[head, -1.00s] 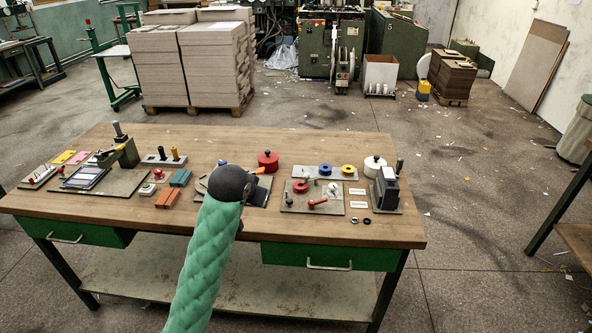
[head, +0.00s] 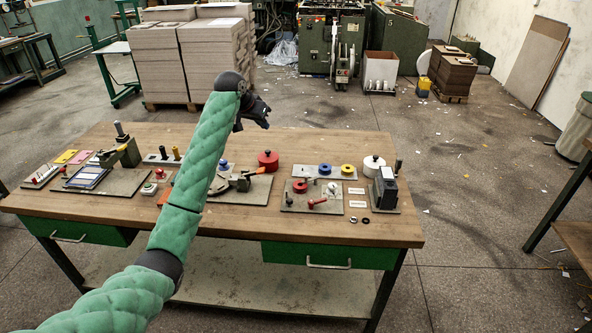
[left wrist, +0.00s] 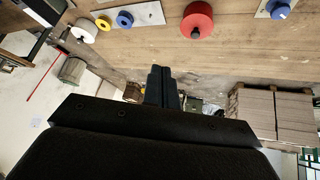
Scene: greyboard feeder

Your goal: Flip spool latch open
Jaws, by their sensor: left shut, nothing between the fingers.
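A dark clamp-like mechanism (head: 241,181) with an orange-tipped lever (head: 260,171) sits on a grey plate (head: 258,191) mid-table, partly behind my left arm. I cannot tell surely whether it is the spool latch or how its lever is set. A red spool (head: 268,161) stands behind it; it also shows in the left wrist view (left wrist: 197,20). My right gripper is not in view.
Right of the plate, a board (head: 296,208) carries a red knob and red lever. Behind it are blue (head: 325,169), yellow (head: 348,169) and white (head: 374,163) spools. A dark upright device (head: 387,188) stands at the right end. Bare tabletop (head: 330,230) lies in front.

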